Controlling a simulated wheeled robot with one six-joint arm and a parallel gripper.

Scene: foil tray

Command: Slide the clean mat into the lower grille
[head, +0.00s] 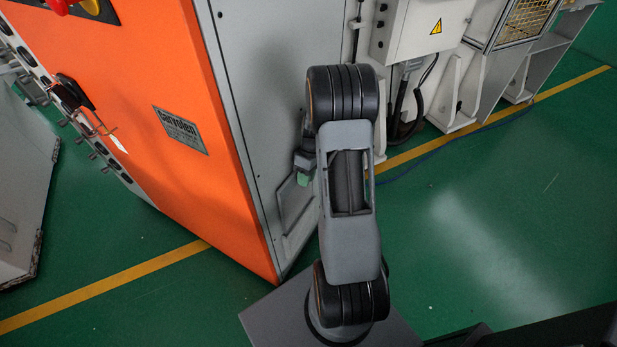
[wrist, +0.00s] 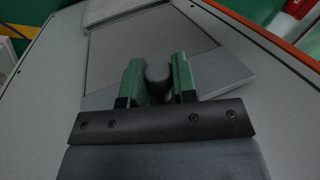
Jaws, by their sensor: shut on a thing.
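My gripper, with green fingers (wrist: 157,80), is shut on a dark grey rounded knob (wrist: 158,74) in the wrist view. Just beyond the knob is a flat grey panel (wrist: 145,40) with a pale, raised frame (wrist: 228,72). I cannot tell whether the knob belongs to the mat or to the grille. In the head view my gripper (head: 303,168) is at the grey cabinet side, close to the low framed grille (head: 285,205). My arm hides part of this grille. No separate mat can be made out.
The machine has an orange front (head: 150,90) and a grey side wall (head: 265,75). A grey electrical box (head: 410,30) and cables stand behind my arm. The green floor (head: 490,220) at the right is clear.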

